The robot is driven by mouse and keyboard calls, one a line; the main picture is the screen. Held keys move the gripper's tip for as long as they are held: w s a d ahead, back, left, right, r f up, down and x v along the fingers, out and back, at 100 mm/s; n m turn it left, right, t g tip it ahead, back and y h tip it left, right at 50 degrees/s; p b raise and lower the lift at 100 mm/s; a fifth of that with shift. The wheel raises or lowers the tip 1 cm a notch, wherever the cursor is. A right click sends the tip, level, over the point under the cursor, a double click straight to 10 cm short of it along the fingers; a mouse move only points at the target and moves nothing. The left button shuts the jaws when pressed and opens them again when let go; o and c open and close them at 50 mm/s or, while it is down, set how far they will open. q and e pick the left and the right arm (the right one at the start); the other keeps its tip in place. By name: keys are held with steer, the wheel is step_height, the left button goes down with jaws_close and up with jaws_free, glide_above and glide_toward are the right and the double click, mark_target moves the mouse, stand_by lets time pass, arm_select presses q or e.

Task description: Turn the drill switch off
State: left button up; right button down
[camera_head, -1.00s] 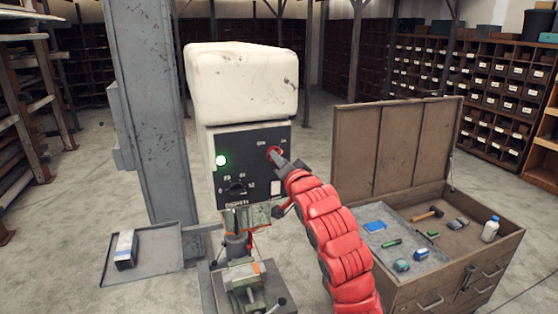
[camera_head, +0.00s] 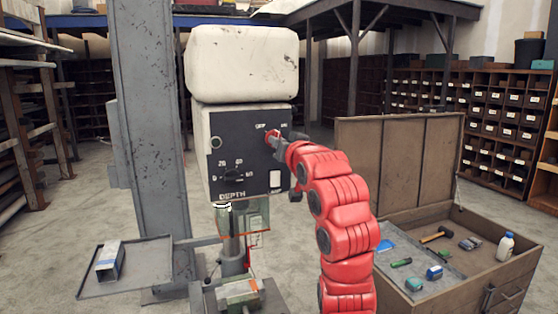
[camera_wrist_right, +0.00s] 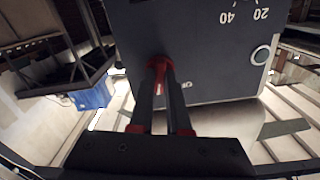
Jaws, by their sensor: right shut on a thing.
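The drill press has a cream head (camera_head: 242,70) with a dark control panel (camera_head: 243,180) on its front. The red drill switch (camera_head: 269,138) is at the panel's upper right, and it also shows in the wrist view (camera_wrist_right: 157,62). My right gripper (camera_head: 279,138) is shut on the switch. In the wrist view its two dark fingers (camera_wrist_right: 164,78) flank the red handle, partly hiding it. The round indicator lamp (camera_head: 216,142) at the panel's upper left is unlit. My left gripper is out of view.
A grey column (camera_head: 152,130) stands left of the head. A tray (camera_head: 150,265) with a small box (camera_head: 110,261) is at lower left. An open wooden tool chest (camera_head: 400,165) stands at right. Below the panel are a clear guard (camera_head: 256,216) and a vise (camera_head: 238,292).

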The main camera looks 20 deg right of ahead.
steer(key=shift+r+n+b, duration=0.1)
steer(key=shift+n+b, duration=1.85)
steer(key=shift+n, duration=3.95)
steer(key=c, duration=0.9)
jaws_free()
steer(key=s+b, duration=0.2)
steer(key=s, duration=0.3)
steer(key=s+b, duration=0.1)
steer(key=s, duration=0.5)
steer(key=s+b, duration=0.2)
steer(key=s, duration=0.4)
steer(key=shift+s+d+b, duration=0.2)
steer(key=shift+d+b, duration=0.1)
steer(key=shift+w, duration=0.1)
